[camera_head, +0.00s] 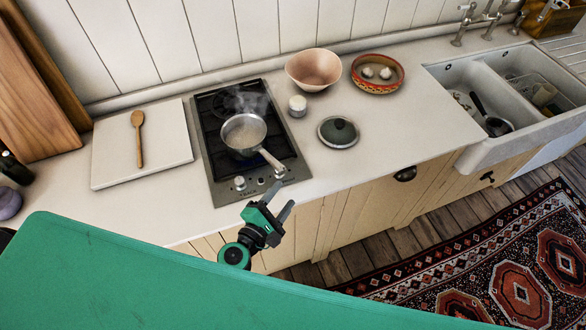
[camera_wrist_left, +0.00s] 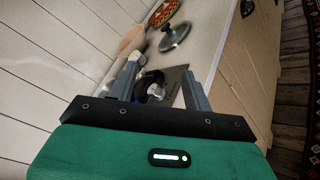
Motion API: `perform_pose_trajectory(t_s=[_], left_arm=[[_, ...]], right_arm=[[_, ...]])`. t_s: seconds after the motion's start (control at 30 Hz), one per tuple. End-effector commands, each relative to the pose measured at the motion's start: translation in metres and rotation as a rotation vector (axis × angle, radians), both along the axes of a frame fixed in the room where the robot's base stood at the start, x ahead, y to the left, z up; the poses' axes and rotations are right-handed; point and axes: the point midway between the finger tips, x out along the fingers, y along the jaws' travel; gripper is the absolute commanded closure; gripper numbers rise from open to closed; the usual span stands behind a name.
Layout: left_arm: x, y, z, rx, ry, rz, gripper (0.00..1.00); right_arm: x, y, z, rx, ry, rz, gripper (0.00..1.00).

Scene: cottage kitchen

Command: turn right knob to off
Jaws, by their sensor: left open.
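The black hob (camera_head: 211,148) is set in the counter. Its right knob (camera_head: 280,171) is a small silver dial at the front right corner; its left knob (camera_head: 240,183) sits to the left. A steaming steel saucepan (camera_head: 243,131) stands on the hob, its handle pointing toward the right knob. My left gripper (camera_head: 280,201) is open and empty at the counter's front edge, just in front of the right knob and apart from it. In the left wrist view its fingers (camera_wrist_left: 160,70) frame part of the hob; the knob's pointer direction is too small to tell. My right gripper is out of view.
A dark pot lid (camera_head: 338,132), a white canister (camera_head: 298,106), a pink bowl (camera_head: 313,69) and a patterned bowl (camera_head: 377,72) stand right of the hob. A white board (camera_head: 110,160) with a wooden spoon (camera_head: 138,140) lies left. The front right counter is clear.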

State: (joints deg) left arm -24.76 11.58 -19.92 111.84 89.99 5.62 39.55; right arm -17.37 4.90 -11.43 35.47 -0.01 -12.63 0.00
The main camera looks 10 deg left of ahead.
Motion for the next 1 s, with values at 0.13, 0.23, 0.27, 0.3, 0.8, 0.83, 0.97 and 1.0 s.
perform_pose_trajectory(t_s=[0.13,0.23,0.27,0.3,0.8,0.83,0.97,1.0], left_arm=[[0.004,0.021,0.013,-0.348,0.115,0.189,0.50],[0.002,0.031,0.008,-0.549,0.210,0.307,0.50],[0.001,0.033,0.005,-0.600,0.238,0.339,0.50],[0.000,0.036,0.002,-0.660,0.272,0.377,0.50],[0.013,0.041,-0.021,-0.859,0.406,0.516,0.50],[0.017,0.041,-0.023,-0.858,0.407,0.515,0.50],[0.039,0.041,-0.032,-0.856,0.406,0.515,0.50],[0.046,0.041,-0.034,-0.858,0.406,0.514,0.50]], right_arm=[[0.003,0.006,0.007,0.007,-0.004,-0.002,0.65],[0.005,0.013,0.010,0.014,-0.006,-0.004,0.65],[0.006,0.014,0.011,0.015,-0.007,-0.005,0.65],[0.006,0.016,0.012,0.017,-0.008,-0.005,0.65],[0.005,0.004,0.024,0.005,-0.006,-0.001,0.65],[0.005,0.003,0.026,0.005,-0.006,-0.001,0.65],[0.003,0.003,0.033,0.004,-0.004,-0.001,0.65],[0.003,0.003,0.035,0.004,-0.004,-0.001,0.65]])
